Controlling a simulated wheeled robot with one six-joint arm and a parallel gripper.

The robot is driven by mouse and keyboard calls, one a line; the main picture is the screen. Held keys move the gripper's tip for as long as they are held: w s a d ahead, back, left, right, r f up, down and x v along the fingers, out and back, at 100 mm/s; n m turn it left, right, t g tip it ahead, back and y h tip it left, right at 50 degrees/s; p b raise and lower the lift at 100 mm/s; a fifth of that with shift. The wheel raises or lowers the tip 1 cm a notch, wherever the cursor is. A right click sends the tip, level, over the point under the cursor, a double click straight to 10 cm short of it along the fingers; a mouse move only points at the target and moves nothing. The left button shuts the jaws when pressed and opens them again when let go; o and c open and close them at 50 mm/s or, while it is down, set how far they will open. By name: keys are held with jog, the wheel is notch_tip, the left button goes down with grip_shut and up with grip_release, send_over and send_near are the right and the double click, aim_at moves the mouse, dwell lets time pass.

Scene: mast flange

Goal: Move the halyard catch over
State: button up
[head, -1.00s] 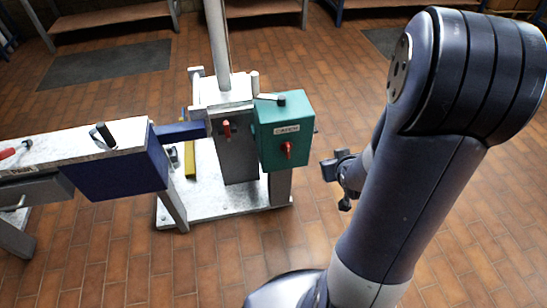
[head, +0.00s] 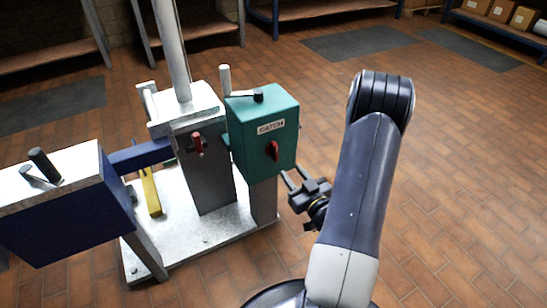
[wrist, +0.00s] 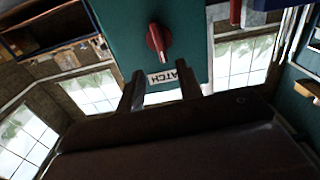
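The halyard catch is a teal box (head: 262,112) labelled CATCH, with a red knob (head: 273,151) on its front face. The knob points roughly up and down. A crank with a pale upright handle (head: 225,80) sits on top of the box. My gripper (head: 290,178) is just below and to the right of the knob, its fingers pointing toward the box. In the wrist view the two fingers (wrist: 160,88) are apart with nothing between them, and the red knob (wrist: 158,38) shows beyond the tips. The CATCH label shows partly behind the fingers.
A mast (head: 172,50) rises from a white-topped post beside the box, with another small red lever (head: 196,143) on the post. A blue box (head: 70,215) stands at the left, joined by a blue bar. The tiled floor at the right is open.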

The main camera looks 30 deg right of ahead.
aim_at(277, 153)
jog(key=w+b, duration=0.1)
jog(key=w, duration=0.9)
jog(key=shift+a, duration=0.15)
jog(key=shift+c, duration=0.4)
jog(key=shift+s, duration=0.1)
grip_shut()
